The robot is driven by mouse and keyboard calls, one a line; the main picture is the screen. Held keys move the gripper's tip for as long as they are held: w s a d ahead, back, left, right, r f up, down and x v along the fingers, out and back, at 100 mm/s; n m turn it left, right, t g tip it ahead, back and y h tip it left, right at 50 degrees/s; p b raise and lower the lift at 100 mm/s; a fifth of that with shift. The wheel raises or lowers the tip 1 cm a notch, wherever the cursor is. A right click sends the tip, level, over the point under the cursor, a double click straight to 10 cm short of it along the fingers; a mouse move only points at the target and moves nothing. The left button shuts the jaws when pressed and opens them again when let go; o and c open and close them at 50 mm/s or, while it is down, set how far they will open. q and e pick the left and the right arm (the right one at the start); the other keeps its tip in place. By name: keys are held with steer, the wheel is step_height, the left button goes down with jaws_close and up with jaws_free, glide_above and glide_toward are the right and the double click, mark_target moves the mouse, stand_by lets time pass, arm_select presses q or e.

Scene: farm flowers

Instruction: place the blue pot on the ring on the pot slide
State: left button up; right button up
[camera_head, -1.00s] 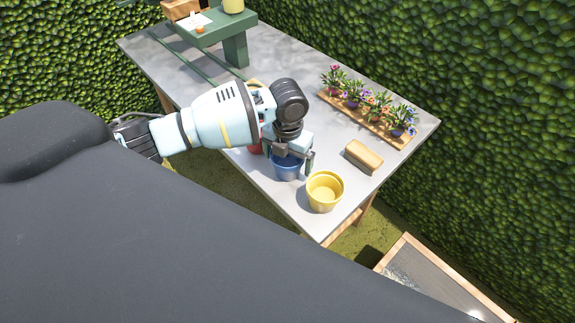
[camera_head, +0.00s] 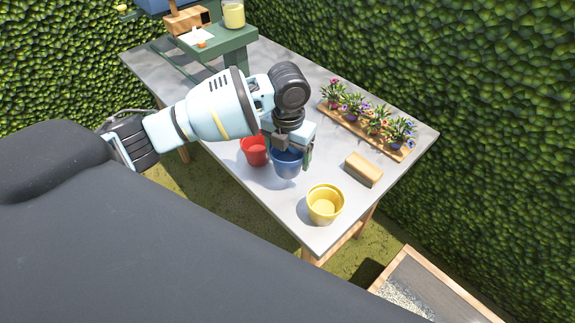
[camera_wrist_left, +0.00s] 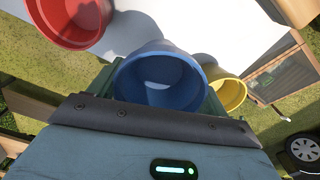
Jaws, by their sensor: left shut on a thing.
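The blue pot (camera_head: 287,167) is held in my left gripper (camera_head: 289,156) over the front right part of the grey table. The gripper's fingers are on either side of the pot, which looks upright. It also shows in the left wrist view (camera_wrist_left: 160,82), open side toward the camera. A shadow lies on the table by the pot; its exact height above the top is hard to tell. Green rails (camera_head: 178,62) lie on the table at the far left, perhaps the pot slide. I cannot make out a ring. My right gripper is not in view.
A red pot (camera_head: 254,151) stands just left of the blue one, and a yellow pot (camera_head: 325,205) to its right. A wooden brush-like block (camera_head: 363,169) and a tray of flowers (camera_head: 365,130) are behind. A green stand (camera_head: 213,41) rises at the back left.

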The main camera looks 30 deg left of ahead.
arm_select(q)
steer(key=shift+r, duration=1.6)
